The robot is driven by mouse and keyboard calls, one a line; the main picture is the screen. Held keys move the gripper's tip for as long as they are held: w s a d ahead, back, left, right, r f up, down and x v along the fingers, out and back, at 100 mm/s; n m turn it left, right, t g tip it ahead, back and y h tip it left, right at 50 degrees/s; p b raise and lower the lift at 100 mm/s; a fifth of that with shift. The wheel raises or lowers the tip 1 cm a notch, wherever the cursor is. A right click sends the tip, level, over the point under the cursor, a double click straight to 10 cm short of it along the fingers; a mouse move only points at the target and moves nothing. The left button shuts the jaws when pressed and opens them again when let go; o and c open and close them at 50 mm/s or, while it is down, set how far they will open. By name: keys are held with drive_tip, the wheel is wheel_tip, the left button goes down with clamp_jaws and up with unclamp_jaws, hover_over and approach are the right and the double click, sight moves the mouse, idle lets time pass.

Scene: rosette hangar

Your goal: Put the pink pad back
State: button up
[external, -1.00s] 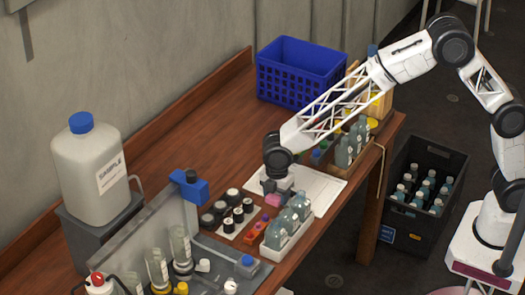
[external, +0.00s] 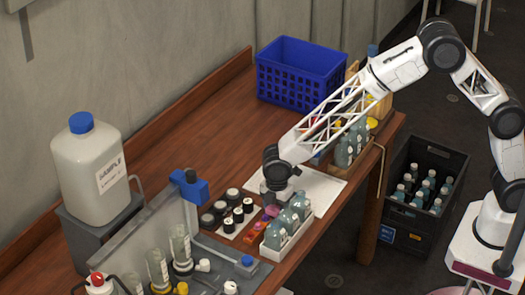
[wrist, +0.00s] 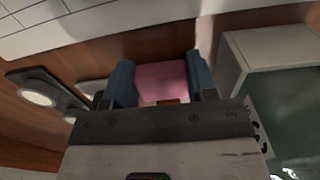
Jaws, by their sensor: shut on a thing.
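The pink pad (wrist: 162,82) sits between the two blue-grey fingers of my gripper (wrist: 161,84) in the wrist view, and the gripper is shut on it. In the external view my gripper (external: 272,205) points down over the front part of the bench. A bit of the pad (external: 272,210) shows pink below the fingers. A small orange holder (external: 252,237) lies just in front and to the left, between the black-capped vials and the white bottle tray. I cannot tell whether the pad touches it.
The white tray of bottles (external: 283,246) stands close to my gripper on the right. Black-capped vials (external: 228,213) stand close on the left. A white sheet (external: 320,192) lies behind. A blue crate (external: 300,75) stands at the back.

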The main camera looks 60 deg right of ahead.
sight(277, 206)
drive_tip(key=shift+f, duration=0.4)
drive_tip(key=o, duration=0.9)
drive_tip(key=shift+s+f, duration=0.1)
drive_tip(key=shift+f, duration=0.05)
drive_tip(key=shift+o, duration=0.2)
drive_tip(key=shift+s+f, duration=0.1)
drive_tip(key=shift+s+d+f, duration=0.1)
drive_tip(key=shift+f, duration=0.05)
drive_tip(key=shift+c, duration=0.4)
drive_tip(key=shift+o, duration=0.4)
drive_tip(key=shift+r, duration=4.75)
